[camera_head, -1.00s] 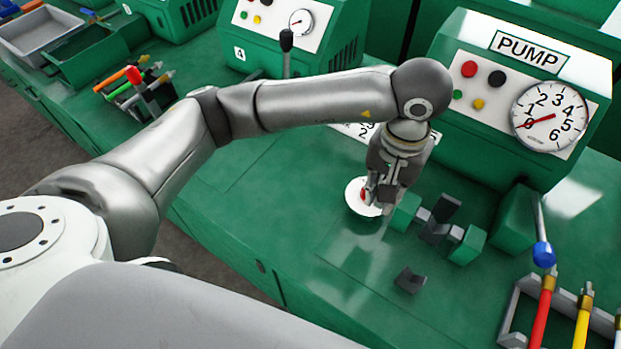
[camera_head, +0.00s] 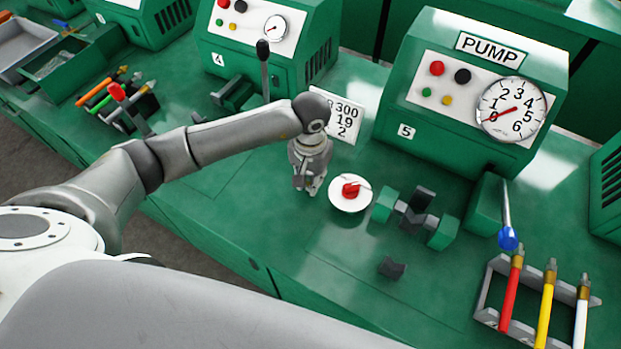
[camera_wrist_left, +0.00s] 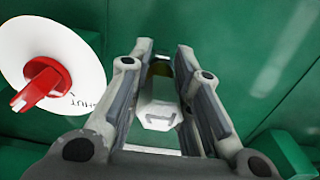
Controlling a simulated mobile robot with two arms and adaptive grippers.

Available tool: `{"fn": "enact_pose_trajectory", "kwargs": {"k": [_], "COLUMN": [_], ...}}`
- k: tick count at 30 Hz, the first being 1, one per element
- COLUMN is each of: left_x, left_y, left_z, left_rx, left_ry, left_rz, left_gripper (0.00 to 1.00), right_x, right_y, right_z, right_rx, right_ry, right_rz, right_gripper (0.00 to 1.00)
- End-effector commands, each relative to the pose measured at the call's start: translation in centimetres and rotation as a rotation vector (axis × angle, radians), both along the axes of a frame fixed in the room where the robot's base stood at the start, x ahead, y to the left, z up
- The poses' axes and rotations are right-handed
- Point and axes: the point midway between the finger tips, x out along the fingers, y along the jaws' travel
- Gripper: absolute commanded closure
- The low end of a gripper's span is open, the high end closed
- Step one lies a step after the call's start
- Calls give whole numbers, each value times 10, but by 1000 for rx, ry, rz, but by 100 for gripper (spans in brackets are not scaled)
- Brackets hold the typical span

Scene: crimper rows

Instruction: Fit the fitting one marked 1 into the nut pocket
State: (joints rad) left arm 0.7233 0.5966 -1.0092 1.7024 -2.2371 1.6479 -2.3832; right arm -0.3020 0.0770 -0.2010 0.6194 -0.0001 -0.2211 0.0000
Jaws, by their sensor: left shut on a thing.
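My left gripper (camera_head: 309,188) points down over the green bench, just left of a white disc (camera_head: 335,203) with a red handle (camera_head: 350,190). In the left wrist view its fingers (camera_wrist_left: 163,75) are shut on a pale metal fitting (camera_wrist_left: 158,116) marked 1. The fitting is hardly visible in the head view. To the right of the disc, dark grey V-shaped jaws (camera_head: 412,220) stand between two green blocks (camera_head: 441,234). I cannot make out which part is the nut pocket. The right gripper is not in view.
A loose grey V-block (camera_head: 392,267) lies in front of the jaws. The pump housing (camera_head: 460,145) and a number card (camera_head: 340,117) stand behind. A rack (camera_head: 490,315) with coloured hoses and a blue-knobbed lever (camera_head: 508,238) are at right.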

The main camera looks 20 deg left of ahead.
Motion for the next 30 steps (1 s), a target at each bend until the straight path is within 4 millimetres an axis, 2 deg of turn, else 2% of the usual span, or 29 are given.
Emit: {"fn": "enact_pose_trajectory", "kwargs": {"k": [1,4,17,18,22,30], "left_x": [-1,-1,0,0,0,0], "left_y": [-1,-1,-1,-1,-1,-1], "left_z": [-3,-12,-20,-19,-19,-19], "left_rx": [-2,-2,-1,-1,-1,-1], "left_ry": [4,2,-2,-1,-1,-1], "left_rz": [0,0,-1,-1,0,-1], "left_gripper": [100,100,100,78,61,59], "right_x": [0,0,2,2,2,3], "right_y": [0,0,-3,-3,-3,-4], "right_z": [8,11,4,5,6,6], "right_rx": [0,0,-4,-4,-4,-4], "right_ry": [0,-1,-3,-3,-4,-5], "right_rz": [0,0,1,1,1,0], "right_gripper": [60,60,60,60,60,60]}}
